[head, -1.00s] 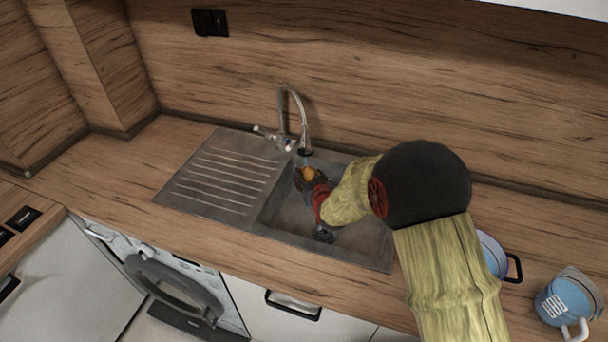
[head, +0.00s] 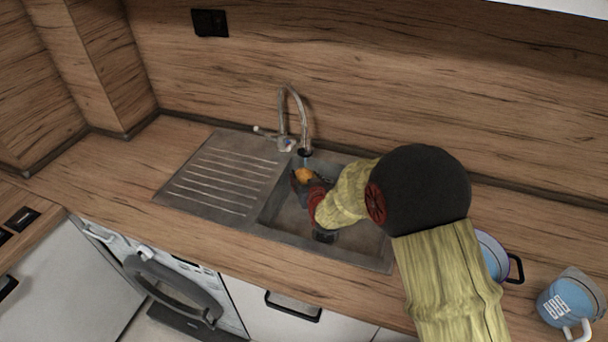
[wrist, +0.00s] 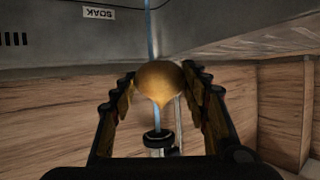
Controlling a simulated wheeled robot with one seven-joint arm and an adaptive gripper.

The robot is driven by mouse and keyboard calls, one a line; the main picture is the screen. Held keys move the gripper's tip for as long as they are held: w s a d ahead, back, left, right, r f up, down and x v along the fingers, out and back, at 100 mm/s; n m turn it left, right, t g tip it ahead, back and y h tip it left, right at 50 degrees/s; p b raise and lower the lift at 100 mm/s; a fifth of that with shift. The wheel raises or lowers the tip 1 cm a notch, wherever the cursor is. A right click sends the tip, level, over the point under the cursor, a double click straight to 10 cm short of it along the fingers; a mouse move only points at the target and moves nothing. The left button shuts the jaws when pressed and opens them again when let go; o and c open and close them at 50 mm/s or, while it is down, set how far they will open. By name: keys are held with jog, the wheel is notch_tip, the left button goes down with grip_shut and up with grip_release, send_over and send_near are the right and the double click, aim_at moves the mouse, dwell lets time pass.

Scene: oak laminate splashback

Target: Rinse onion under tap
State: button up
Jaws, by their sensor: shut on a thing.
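The onion (head: 303,175), golden brown and round, is held over the sink (head: 262,232), just below the tap spout (head: 304,152). My gripper (head: 305,179) is shut on it, and the wrist view shows the onion (wrist: 160,82) between the two dark fingers. A thin blue water stream (head: 307,161) runs from the spout down to the onion. In the wrist view the stream (wrist: 152,35) lines up with the onion, and the tap spout (wrist: 158,140) shows beyond it. The onion's far side is hidden.
A ribbed draining board (head: 222,180) lies left of the basin. The tap (head: 284,125) rises behind the basin, before the wooden splashback. The left counter is clear.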

jog(key=s+a, duration=0.1)
jog(key=s, duration=0.6)
jog(key=shift+a, duration=0.25)
jog(key=shift+r, duration=0.1)
dwell(1.3)
jog(key=s+a+r+p, duration=0.1)
jog(key=s+r+p, duration=0.1)
jog(key=s+r, duration=0.2)
jog(key=shift+s, duration=0.45)
